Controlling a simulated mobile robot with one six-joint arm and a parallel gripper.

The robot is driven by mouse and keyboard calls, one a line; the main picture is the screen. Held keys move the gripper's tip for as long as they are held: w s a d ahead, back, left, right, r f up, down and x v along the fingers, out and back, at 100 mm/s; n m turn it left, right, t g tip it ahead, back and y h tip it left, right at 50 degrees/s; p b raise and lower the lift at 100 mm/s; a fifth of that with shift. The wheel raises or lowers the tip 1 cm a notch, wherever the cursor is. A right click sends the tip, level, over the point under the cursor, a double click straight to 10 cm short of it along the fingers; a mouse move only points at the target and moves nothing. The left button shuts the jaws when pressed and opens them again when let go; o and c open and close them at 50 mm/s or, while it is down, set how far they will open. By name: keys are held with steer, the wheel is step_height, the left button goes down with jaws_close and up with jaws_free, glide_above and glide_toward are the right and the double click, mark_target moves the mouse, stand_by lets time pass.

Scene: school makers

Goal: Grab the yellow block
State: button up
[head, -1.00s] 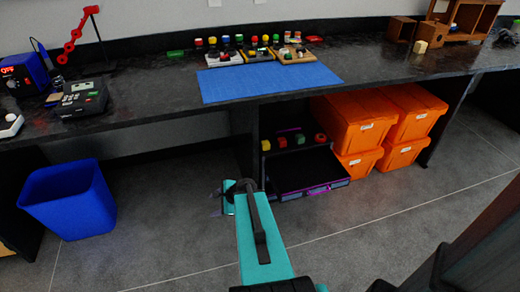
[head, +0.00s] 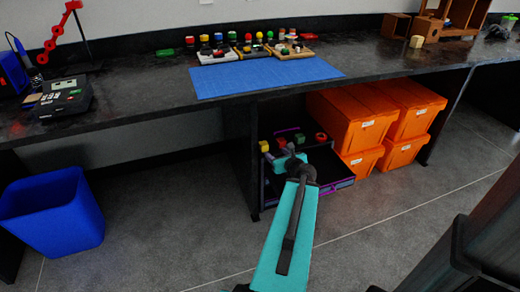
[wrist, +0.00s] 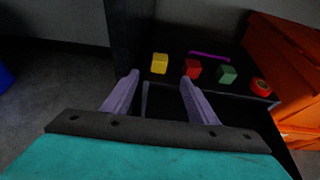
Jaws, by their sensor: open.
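The yellow block (wrist: 159,63) lies at the left end of a row on the dark shelf under the bench. It also shows in the head view (head: 264,146), at the left of the black box there. In the wrist view my gripper (wrist: 160,82) is open, with its two grey fingers apart. The yellow block appears ahead of the gap between the fingertips, and nothing is held. In the head view my gripper (head: 290,160) is in front of the shelf opening, just right of the yellow block. My arm hides part of the row there.
A red block (wrist: 193,69), a green block (wrist: 227,75) and a red round object (wrist: 261,87) stand right of the yellow block. A dark panel (wrist: 130,35) rises close on the left. Orange bins (head: 350,118) stand at right. The bench top (head: 150,95) hangs above.

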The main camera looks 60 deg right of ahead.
steer(key=shift+d, duration=0.15)
steer(key=shift+w+f, duration=0.1)
steer(key=b, duration=0.5)
glide_toward(264, 147)
steer(key=shift+d+r+x, duration=0.15)
steer(key=shift+x, duration=0.8)
steer(key=shift+d+r+x, duration=0.15)
steer(key=shift+d+x, duration=0.05)
steer(key=shift+x, duration=0.8)
